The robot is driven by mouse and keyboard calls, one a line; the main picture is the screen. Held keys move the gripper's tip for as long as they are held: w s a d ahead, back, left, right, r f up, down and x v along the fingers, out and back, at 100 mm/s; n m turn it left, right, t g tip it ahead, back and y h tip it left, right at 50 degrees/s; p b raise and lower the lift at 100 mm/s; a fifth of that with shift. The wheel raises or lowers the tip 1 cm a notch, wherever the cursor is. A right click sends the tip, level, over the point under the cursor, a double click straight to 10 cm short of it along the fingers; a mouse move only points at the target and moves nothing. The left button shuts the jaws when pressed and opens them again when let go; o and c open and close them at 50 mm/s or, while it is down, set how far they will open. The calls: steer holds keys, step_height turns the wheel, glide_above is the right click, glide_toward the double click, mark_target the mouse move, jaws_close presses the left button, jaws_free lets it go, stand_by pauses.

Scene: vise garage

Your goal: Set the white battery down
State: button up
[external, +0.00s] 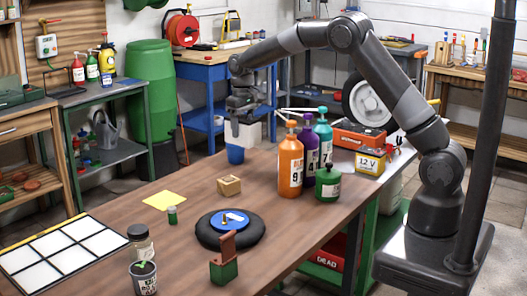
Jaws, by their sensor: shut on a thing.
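My gripper (243,112) points down over the far left edge of the wooden table (150,228). It is shut on the white battery (246,131), a pale block hanging just under the fingers.
Orange (290,165), purple and teal bottles and a green jar (328,184) stand right of the gripper. A yellow battery marked 12 V (371,163) is farther right. A black round pad (230,232), wooden block (229,186) and white grid (65,252) occupy the front.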

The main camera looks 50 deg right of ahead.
steer(key=s+a+f, duration=0.1)
steer(key=s+a, duration=1.3)
steer(key=a, duration=0.4)
steer(key=shift+w+a+f, duration=0.1)
steer(key=shift+f, duration=4.95)
steer(key=shift+f, duration=0.1)
steer(key=o, duration=1.8)
steer(key=shift+c, duration=0.2)
